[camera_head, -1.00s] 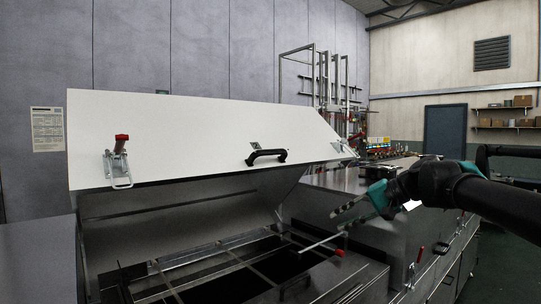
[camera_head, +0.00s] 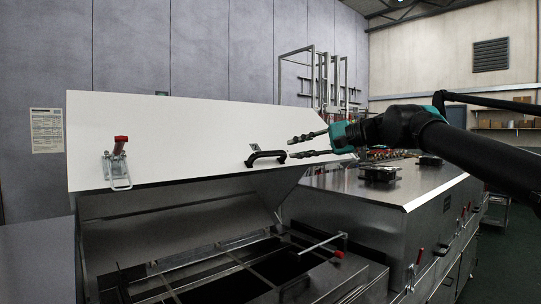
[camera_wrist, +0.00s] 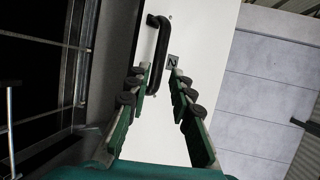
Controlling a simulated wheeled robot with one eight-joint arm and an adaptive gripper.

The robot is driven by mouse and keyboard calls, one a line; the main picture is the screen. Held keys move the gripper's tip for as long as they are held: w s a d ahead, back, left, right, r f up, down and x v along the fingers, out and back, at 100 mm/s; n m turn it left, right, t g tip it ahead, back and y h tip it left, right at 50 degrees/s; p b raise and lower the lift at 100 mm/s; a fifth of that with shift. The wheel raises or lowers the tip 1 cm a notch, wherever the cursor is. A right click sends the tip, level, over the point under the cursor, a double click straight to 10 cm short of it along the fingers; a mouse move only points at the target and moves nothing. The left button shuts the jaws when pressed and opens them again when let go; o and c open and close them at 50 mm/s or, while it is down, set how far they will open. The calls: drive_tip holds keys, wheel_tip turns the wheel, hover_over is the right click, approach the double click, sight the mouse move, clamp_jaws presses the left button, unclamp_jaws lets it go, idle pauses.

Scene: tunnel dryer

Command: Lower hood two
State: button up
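The raised hood (camera_head: 200,135) is a white panel tilted open over the dryer. It carries a black bar handle (camera_head: 267,157) at its lower middle, with a small label (camera_head: 255,147) above it.
A red-handled latch (camera_head: 118,163) is on the hood's left. A closed metal cover (camera_head: 385,190) lies to the right, with another red latch (camera_head: 416,262).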

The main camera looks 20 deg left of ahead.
sight(273, 153)
drive_tip(key=x, duration=0.9)
drive_tip(key=shift+a+f, duration=0.1)
drive_tip(key=shift+a, duration=0.1)
clamp_jaws()
